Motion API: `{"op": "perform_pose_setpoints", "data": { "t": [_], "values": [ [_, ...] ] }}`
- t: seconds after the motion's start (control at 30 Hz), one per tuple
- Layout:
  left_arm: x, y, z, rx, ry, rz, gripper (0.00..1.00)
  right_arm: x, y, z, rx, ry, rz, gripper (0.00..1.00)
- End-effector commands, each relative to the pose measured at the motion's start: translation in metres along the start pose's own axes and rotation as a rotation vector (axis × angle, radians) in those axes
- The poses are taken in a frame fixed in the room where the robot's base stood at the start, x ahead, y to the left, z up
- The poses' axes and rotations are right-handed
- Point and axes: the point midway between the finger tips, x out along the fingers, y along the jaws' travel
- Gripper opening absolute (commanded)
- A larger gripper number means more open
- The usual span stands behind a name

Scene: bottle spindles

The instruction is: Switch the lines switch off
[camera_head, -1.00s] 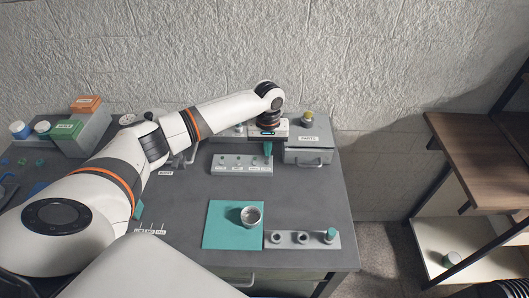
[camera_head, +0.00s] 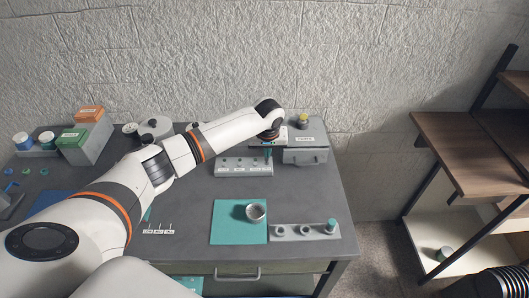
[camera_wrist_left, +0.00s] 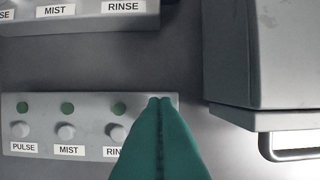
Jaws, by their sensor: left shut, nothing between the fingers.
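A light grey control panel (camera_head: 232,170) stands at the back of the dark table. In the left wrist view the panel (camera_wrist_left: 88,108) has a row of round knobs, each with a green spot above it and a label: PULSE, MIST and RINSE. No label reading LINES is legible. My left gripper (camera_head: 268,156) is over the panel's right end. Its teal fingers (camera_wrist_left: 158,101) are shut and empty, with tips overlapping the panel's right part and covering part of the RINSE label. I cannot tell whether they touch it. My right gripper is not in view.
A grey drawer box (camera_head: 305,155) with a handle stands right of the panel. Three small upright levers (camera_head: 158,226) with unreadable labels are at the front left. A teal mat (camera_head: 232,232) holds a metal cup (camera_head: 256,212). A grey holder (camera_head: 292,232) stands beside it.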

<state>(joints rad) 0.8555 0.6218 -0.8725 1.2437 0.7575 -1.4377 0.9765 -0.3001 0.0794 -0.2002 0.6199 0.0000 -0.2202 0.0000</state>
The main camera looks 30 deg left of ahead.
Motion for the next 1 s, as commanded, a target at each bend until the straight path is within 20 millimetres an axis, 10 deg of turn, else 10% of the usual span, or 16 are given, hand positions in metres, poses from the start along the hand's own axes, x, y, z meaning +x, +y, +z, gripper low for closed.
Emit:
{"op": "perform_pose_setpoints", "data": {
  "t": [1.0],
  "values": [
    [-0.015, -0.003, -0.001, -0.001, -0.257, 0.0, 0.0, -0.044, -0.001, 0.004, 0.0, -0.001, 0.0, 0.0]
  ]
}}
